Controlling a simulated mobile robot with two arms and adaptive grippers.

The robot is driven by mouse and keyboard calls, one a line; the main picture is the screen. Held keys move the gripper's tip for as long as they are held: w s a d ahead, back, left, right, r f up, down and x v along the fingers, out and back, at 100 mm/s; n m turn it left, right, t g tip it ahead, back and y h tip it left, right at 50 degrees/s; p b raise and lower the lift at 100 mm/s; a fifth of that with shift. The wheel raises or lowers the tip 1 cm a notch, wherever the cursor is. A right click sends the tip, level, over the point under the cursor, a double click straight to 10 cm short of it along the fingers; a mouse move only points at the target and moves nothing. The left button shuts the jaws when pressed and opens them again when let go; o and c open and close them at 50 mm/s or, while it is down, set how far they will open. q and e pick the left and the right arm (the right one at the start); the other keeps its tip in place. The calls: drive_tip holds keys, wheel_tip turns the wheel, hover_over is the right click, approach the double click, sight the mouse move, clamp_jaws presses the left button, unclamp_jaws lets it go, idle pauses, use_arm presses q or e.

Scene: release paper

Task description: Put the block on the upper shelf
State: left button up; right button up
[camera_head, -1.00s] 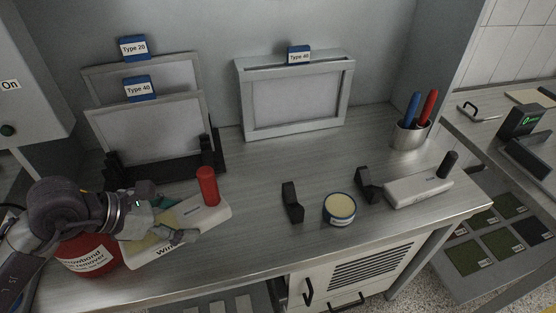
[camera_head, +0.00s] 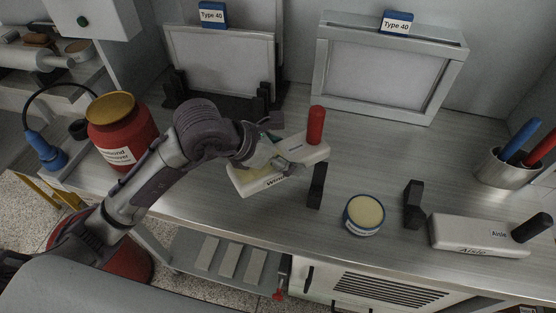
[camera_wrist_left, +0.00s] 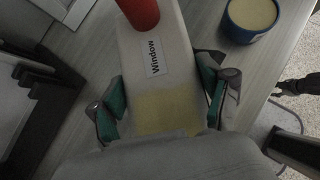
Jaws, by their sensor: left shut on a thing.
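A white block (camera_head: 262,176) labelled "Window", with an upright red handle (camera_head: 316,126), is over the workbench by the left black holder. My left gripper (camera_head: 283,163) is shut on the block's sides near its yellowish end. In the left wrist view the fingers (camera_wrist_left: 165,97) grip both sides of the block (camera_wrist_left: 153,52); the red handle (camera_wrist_left: 137,10) is at the top. Whether the block touches the bench is unclear. No shelf named as upper can be made out for sure; a lower shelf (camera_head: 200,285) under the bench holds grey pieces.
Left black holder (camera_head: 316,187), yellow-topped tin (camera_head: 364,215), right black holder (camera_head: 413,204) and another white block (camera_head: 480,236) line the bench front. A red jar (camera_head: 122,146) stands left, a pen cup (camera_head: 506,168) right. Type 40 frames (camera_head: 390,80) stand behind.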

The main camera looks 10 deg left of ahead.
use_arm(q)
drive_tip(key=w+a+f, duration=0.1)
drive_tip(key=a, duration=0.1)
drive_tip(key=w+a+f, duration=0.1)
drive_tip(key=shift+w+a+f, duration=0.2)
drive_tip(key=shift+a, duration=0.15)
drive_tip(key=shift+w+a+f+p, duration=0.45)
drive_tip(key=shift+w+a+f, duration=0.6)
drive_tip(key=shift+w+a, duration=0.15)
drive_tip(key=shift+a+f, duration=0.1)
drive_tip(key=shift+f, duration=0.3)
wheel_tip(320, 180, down, 3)
drive_tip(key=shift+f+p, duration=0.1)
drive_tip(key=shift+p, duration=0.3)
drive_tip(key=shift+w+f, duration=0.1)
use_arm(e)
drive_tip(key=shift+d+r, duration=0.3)
drive_tip(key=shift+r, duration=0.65)
drive_tip(key=shift+a, duration=0.1)
